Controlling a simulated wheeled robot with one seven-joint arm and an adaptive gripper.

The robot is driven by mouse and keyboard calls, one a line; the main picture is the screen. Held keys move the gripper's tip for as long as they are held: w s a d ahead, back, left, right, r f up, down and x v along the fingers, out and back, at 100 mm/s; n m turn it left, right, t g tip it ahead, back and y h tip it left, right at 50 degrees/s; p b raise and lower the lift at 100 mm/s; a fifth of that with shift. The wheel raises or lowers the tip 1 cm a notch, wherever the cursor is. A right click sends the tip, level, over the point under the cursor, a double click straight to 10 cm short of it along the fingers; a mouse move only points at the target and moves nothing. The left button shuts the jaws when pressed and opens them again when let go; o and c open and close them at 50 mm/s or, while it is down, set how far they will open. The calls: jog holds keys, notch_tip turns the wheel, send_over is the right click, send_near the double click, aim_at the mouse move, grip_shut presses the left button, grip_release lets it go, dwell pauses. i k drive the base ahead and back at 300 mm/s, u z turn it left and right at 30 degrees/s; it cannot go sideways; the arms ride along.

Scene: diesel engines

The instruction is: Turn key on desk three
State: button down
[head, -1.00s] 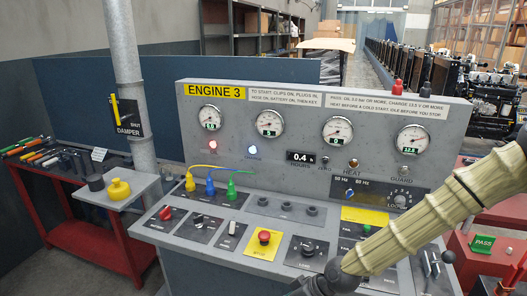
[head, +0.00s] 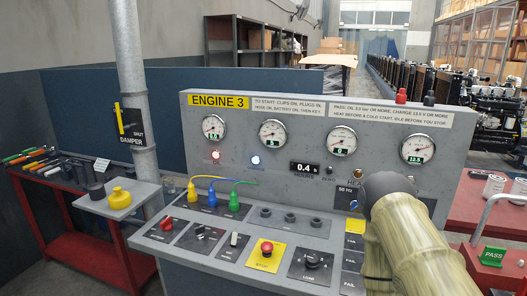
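Desk three is a grey console whose yellow plate (head: 218,101) reads ENGINE 3. On its sloped top are a red rotary switch (head: 166,223), a black rotary control (head: 200,232) on a dark plate, and a small white lever (head: 234,239). The small labels are unreadable, so I cannot tell which control is the key. A red mushroom button (head: 267,249) on yellow and a black LOAD knob (head: 312,260) sit further right. My tan-sleeved arm covers the right part of the console. My gripper is not visible.
A red bench with tools (head: 40,165) and a shelf with a yellow-topped object (head: 119,198) stand left, beside a vertical pipe (head: 130,80). A green PASS block (head: 492,256) is at right. Red (head: 215,155) and blue (head: 255,160) lamps glow.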

aim_at(199, 232)
jog(key=u, duration=2.9)
jog(key=k, duration=1)
jog(key=z, duration=1.25)
jog(key=i, duration=0.5)
